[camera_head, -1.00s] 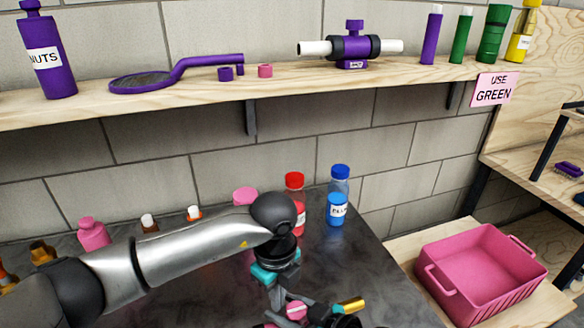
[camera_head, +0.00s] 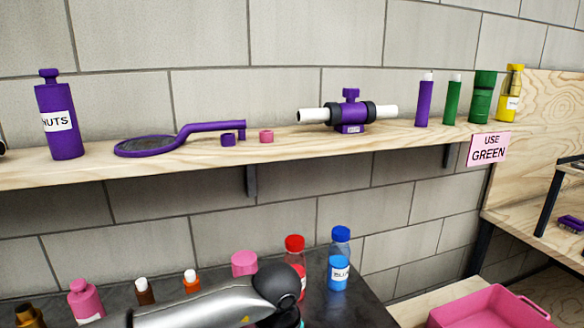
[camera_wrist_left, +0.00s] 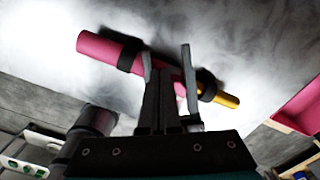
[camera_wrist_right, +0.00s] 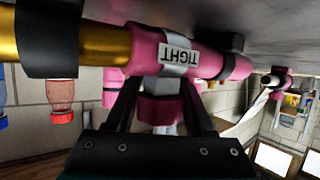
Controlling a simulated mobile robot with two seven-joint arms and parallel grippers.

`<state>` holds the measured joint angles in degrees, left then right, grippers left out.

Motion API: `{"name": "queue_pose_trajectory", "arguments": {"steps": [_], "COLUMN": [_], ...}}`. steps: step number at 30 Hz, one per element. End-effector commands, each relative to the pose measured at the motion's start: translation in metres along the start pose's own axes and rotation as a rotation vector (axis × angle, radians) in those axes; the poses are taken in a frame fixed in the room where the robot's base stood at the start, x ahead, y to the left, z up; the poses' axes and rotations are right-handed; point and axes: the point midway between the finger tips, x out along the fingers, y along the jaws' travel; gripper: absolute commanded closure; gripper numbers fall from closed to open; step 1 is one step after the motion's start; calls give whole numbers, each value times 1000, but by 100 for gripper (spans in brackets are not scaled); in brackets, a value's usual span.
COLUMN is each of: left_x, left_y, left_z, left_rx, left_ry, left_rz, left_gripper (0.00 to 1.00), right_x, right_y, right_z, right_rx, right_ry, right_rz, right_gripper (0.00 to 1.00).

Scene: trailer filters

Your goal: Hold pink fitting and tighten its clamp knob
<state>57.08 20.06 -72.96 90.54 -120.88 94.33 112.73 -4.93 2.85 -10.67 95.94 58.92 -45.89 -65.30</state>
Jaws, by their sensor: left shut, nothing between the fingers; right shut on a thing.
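The pink fitting (camera_wrist_right: 232,67) crosses the right wrist view, with a gold pipe (camera_wrist_right: 104,45) and a black collar at its left end. A grey label on its middle reads "TIGHT", turned upside down. Below the label is a pink knob (camera_wrist_right: 160,108), and my right gripper (camera_wrist_right: 160,92) is shut on it. In the left wrist view the pink fitting (camera_wrist_left: 105,50) lies at a slant behind the fingers of my left gripper (camera_wrist_left: 167,60), which is shut with nothing held. The fingers overlap the fitting in the picture; I cannot tell whether they touch it. The head view shows neither gripper.
A shelf (camera_head: 300,150) holds a purple fitting (camera_head: 350,117), a purple mirror-like tool (camera_head: 155,146), small rings and several bottles. A "USE GREEN" sign (camera_head: 488,149) hangs at its right. Bottles stand on the dark table (camera_head: 350,310). A pink crate (camera_head: 490,308) is at lower right.

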Motion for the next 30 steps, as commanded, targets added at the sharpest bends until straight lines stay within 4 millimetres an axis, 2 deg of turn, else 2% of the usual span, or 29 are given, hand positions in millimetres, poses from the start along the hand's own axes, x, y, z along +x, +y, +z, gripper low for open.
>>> {"name": "queue_pose_trajectory", "arguments": {"steps": [16,30], "left_x": [0,-1], "left_y": [-4,-16], "left_z": [-10,-8], "left_rx": [10,10], "left_ry": [13,13], "left_rz": [-4,-8], "left_gripper": [100,100], "right_x": [1,2], "right_y": [-1,-4], "right_z": [-1,-2], "right_rx": [-1,-1], "right_ry": [2,4], "right_rz": [-2,-10], "right_gripper": [100,100]}}
